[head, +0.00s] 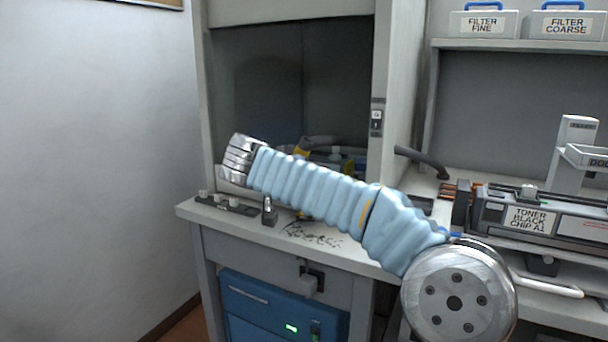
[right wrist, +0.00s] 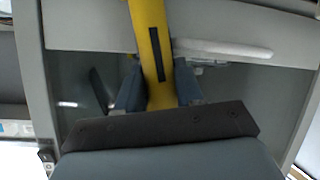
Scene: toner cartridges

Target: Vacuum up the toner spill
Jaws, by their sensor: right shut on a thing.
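The toner spill (head: 314,236) is a patch of dark, streaky marks on the light bench top, just below my sleeved right arm in the head view. In the right wrist view my right gripper (right wrist: 158,78) is shut on a yellow tool (right wrist: 151,25) with a black strip along it. A bit of yellow (head: 303,145) shows behind my arm in the head view. The arm hides most of the gripper and the tool there. The tool's working end is not clear in either view. My left gripper is not in view.
A hood with a dark interior (head: 260,80) stands behind the bench. A blue unit (head: 255,305) with a green light sits below. Small fixtures (head: 228,203) stand at the bench's left. A toner cartridge labelled black (head: 530,218) lies at right, near a dark curved handle (head: 422,160).

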